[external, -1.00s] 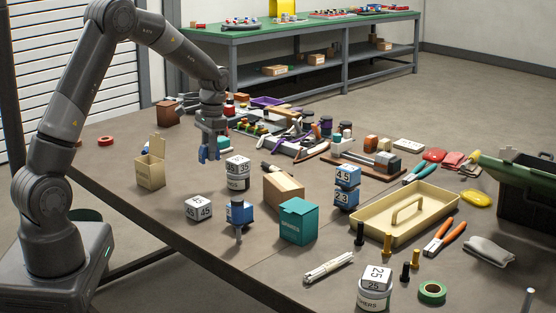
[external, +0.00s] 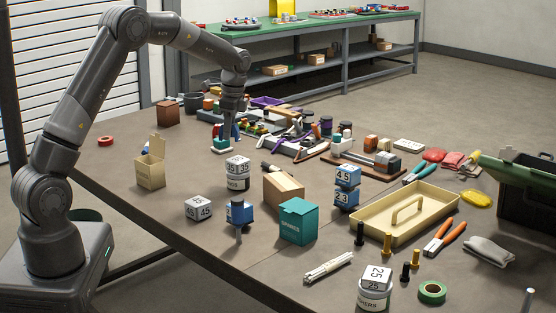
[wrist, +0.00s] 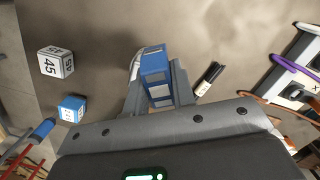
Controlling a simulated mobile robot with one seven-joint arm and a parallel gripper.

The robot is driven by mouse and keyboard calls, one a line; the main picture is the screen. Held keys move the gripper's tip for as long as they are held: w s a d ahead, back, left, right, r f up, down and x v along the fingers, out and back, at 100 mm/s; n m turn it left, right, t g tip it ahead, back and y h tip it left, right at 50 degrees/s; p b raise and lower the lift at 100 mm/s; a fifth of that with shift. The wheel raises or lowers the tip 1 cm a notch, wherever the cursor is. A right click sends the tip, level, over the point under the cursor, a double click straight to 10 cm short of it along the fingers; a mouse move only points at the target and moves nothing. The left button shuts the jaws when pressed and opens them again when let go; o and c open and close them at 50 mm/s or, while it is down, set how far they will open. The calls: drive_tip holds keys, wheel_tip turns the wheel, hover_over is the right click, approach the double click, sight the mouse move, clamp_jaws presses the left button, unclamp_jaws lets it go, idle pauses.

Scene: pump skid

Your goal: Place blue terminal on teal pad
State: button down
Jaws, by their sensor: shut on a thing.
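My gripper (external: 230,124) is over the far left part of the brown table. It also shows in the wrist view (wrist: 156,88), its fingers shut on a blue block with pale panels, the blue terminal (wrist: 155,66). In the external view only a little blue (external: 237,132) shows beside the fingers. A small white piece with a teal patch (external: 222,146) sits just below the gripper; I cannot tell whether it is the teal pad. Whether the terminal touches anything below is unclear.
Clutter fills the table to the right of my gripper.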

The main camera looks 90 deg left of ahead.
drive_tip(key=w+a+r+m+t+y, duration=0.1)
drive_tip(key=w+a+r+m, duration=0.15)
drive_tip(key=a+m, duration=1.15)
drive_tip(key=m, duration=0.2)
hover_over(222, 144)
drive_tip(key=a, duration=0.3)
drive_tip(key=f, duration=0.6)
drive_tip(key=shift+s+d+f, duration=0.2)
drive_tip(key=shift+f, duration=2.15)
drive_tip(key=shift+f, duration=0.15)
drive_tip(key=c, duration=1.2)
unclamp_jaws()
